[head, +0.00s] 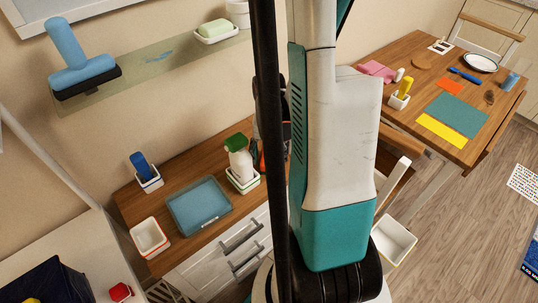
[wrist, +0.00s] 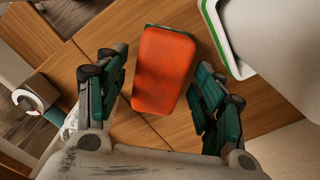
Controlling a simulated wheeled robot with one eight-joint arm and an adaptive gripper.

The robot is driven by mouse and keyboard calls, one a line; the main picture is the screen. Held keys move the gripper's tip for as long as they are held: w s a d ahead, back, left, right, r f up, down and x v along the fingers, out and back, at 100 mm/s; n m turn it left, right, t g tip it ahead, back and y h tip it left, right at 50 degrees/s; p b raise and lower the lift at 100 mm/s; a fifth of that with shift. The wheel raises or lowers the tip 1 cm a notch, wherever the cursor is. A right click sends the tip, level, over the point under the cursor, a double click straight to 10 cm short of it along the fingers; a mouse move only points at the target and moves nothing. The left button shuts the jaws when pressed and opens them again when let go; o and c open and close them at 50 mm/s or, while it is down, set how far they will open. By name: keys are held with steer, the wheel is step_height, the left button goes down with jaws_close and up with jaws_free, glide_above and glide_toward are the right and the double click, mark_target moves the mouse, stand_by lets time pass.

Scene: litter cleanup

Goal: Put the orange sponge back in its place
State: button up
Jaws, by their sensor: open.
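The orange sponge (wrist: 163,70) has a thin green edge at its top. In the wrist view it lies over a wooden surface, between the two fingers of my gripper (wrist: 160,66). The fingers are spread, one on each side, with a visible gap to the sponge, so my gripper is open and empty. In the head view my arm hides most of the gripper; a small orange patch (head: 262,158) shows beside the spray bottle, probably the sponge. A white tray with a red-orange rim (head: 150,238) stands empty at the cabinet's left front.
A spray bottle (head: 240,160) stands in a green-rimmed tray (head: 243,185), close to my gripper. A blue tray (head: 199,207) and a blue item in a holder (head: 148,180) share the cabinet top. A dining table (head: 408,48) holds several objects at right. A shelf hangs above.

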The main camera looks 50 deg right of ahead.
mark_target(269, 155)
step_height(269, 155, up, 11)
steer(key=p, duration=0.4)
steer(key=shift+r+p, duration=0.2)
steer(key=shift+p, duration=0.2)
